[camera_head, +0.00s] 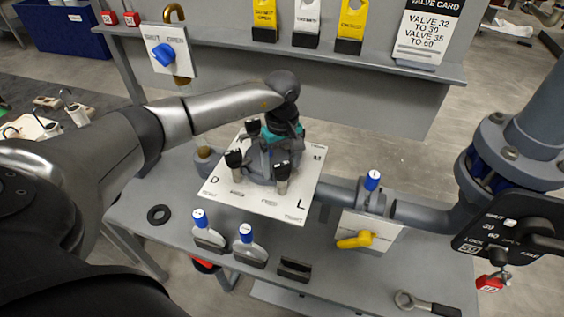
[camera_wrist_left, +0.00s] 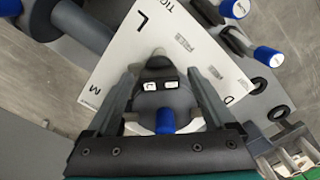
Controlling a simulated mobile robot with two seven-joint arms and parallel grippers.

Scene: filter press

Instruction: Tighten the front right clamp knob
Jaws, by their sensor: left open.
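The filter press (camera_head: 262,160) stands on a white lettered plate (camera_head: 308,178) marked D and L, with black-topped clamp knobs. The front right clamp knob (camera_head: 282,169) is near the L side; the front left knob (camera_head: 234,158) is near D. My left gripper (camera_head: 280,150) reaches down over the press, just behind the front right knob. In the left wrist view my left gripper (camera_wrist_left: 162,75) is open, its fingers spread either side of a dark part of the press (camera_wrist_left: 158,86). I cannot tell whether they touch it. A blue-tipped piece (camera_wrist_left: 165,120) shows closer to the palm.
A black ring (camera_head: 159,214) lies left, a wrench (camera_head: 425,303) front right. A pipe with a yellow-handled valve (camera_head: 355,240) runs right. A shelf (camera_head: 385,62) with cards stands behind.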

